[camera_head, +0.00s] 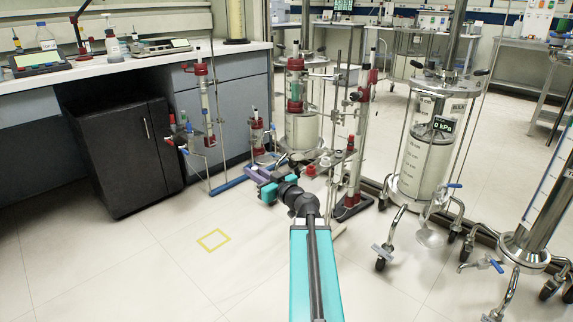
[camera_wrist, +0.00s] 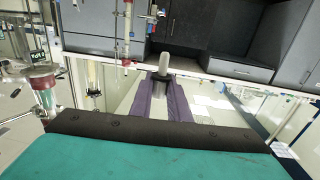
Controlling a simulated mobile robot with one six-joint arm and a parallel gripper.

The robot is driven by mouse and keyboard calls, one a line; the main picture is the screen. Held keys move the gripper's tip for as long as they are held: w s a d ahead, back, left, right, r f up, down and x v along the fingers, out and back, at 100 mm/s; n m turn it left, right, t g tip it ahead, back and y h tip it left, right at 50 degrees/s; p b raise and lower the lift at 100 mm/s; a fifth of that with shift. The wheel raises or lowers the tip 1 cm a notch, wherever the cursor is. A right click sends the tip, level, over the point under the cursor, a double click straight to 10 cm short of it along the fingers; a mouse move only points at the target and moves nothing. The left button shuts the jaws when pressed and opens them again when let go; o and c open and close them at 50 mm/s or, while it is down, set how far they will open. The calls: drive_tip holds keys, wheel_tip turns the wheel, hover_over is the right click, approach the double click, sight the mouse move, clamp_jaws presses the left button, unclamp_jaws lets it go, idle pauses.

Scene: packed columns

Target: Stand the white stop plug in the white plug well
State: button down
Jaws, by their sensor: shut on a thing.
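My gripper (camera_wrist: 161,82) has its two purple fingers closed around a pale, round-ended plug (camera_wrist: 164,62), which I take to be the white stop plug. The plug sticks out beyond the fingertips, and a dark band shows near them. In the head view my gripper (camera_head: 260,177) is low in front of the glass columns, to the left of the red-based column stand. The plug is too small to make out there. I cannot pick out the white plug well with certainty in either view.
A column on a dark red base (camera_head: 351,207) stands right of my gripper. A blue-footed stand (camera_head: 228,186) is to its left, and a large wheeled column (camera_head: 422,160) is further right. A black cabinet (camera_head: 128,155) is at left. Floor around the yellow square (camera_head: 214,240) is clear.

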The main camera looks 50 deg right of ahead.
drive_tip(key=w+a+f+n+g+y, duration=0.1)
drive_tip(key=w+a+n+y, duration=0.3)
drive_tip(key=a, duration=0.7)
drive_tip(key=w+a+f+n+g+y, duration=0.15)
drive_tip(key=a+y, duration=0.35)
drive_tip(key=a, duration=0.7)
drive_tip(key=s+a+n+g+y, duration=0.3)
drive_tip(key=a+n+g+y, duration=0.2)
drive_tip(key=a, duration=1.4)
drive_tip(key=shift+s+a+f+n+y, duration=0.2)
drive_tip(key=shift+f+n+y, duration=0.25)
drive_tip(key=shift+n+y, duration=0.55)
drive_tip(key=shift+w+m, duration=0.1)
drive_tip(key=shift+m, duration=0.25)
